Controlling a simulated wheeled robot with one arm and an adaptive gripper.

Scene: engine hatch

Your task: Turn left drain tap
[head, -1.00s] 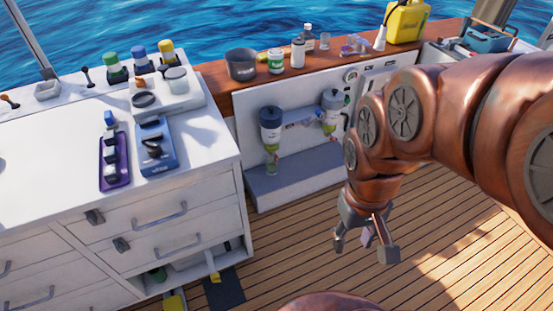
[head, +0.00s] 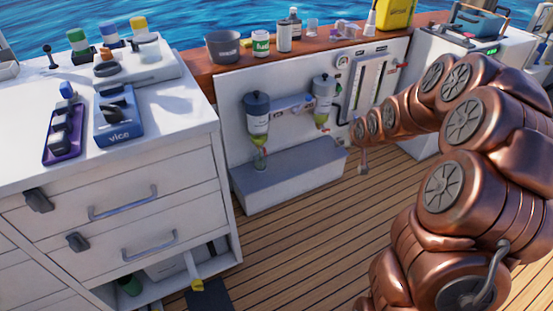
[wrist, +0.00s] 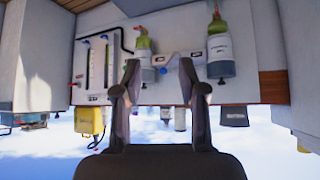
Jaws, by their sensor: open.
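Two filter units with dark caps and clear bowls hang on the white panel. In the wrist view, which is upside down, the left filter (wrist: 220,48) is right of centre and the right filter (wrist: 143,62) is near the middle, partly behind a finger. My gripper (wrist: 159,78) is open and empty. In the head view it (head: 363,168) is right of both filters, apart from them.
A grey step (head: 290,178) juts out below the filters. The white drawer cabinet (head: 120,200) stands at the left. A wooden ledge with a pot (head: 222,47) and several containers runs above the panel. The deck (head: 300,240) in front is clear.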

